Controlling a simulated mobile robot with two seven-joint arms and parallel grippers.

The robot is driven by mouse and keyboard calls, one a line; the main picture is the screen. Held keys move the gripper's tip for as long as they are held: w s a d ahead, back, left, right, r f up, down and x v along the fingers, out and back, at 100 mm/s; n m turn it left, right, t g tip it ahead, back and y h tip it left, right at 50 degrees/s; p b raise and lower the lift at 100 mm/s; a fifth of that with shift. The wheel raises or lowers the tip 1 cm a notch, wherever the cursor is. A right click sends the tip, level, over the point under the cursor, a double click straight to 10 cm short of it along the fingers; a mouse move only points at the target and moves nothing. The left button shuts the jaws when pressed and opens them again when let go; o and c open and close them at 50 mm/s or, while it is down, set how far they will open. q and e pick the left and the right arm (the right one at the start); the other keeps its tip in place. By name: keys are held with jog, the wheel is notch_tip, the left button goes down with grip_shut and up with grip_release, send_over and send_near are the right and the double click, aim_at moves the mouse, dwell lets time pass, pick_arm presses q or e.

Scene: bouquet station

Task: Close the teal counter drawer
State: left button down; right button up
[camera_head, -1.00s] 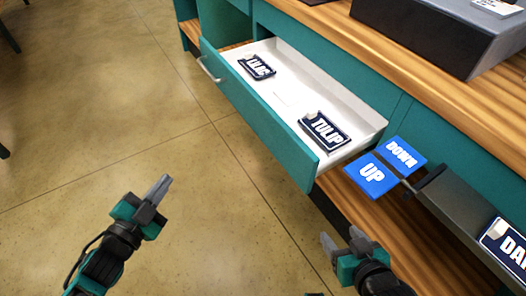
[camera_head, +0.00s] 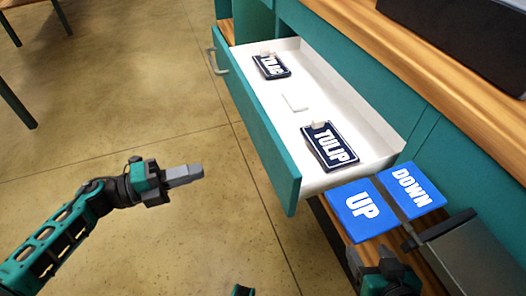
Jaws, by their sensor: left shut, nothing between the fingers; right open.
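The teal counter drawer (camera_head: 262,128) stands open, pulled out from the counter, with a white inside and a silver handle (camera_head: 217,60) at its far left end. In it lie a dark LILAC card (camera_head: 271,66), a small white piece (camera_head: 295,102) and a dark TULIP card (camera_head: 329,147). My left gripper (camera_head: 184,174) is shut and empty, in front of the drawer's near end and apart from its front. My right gripper (camera_head: 354,258) is open at the bottom, below the blue UP plate; part of it is hidden or cut off.
Blue UP (camera_head: 360,209) and DOWN (camera_head: 411,189) plates stick out beside the drawer's near end, close to my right gripper. A grey metal part (camera_head: 475,250) is at the lower right. The wooden countertop (camera_head: 400,50) carries a dark box.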

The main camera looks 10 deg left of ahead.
aim_at(267, 152)
pick_arm(q)
jog(key=b+x, duration=0.1)
jog(key=x, duration=1.2)
jog(key=shift+w+d, duration=0.25)
jog(key=shift+d, duration=0.15)
pick_arm(e)
jog(key=shift+a+f, duration=0.35)
pick_arm(q)
jog(key=shift+w, duration=0.1)
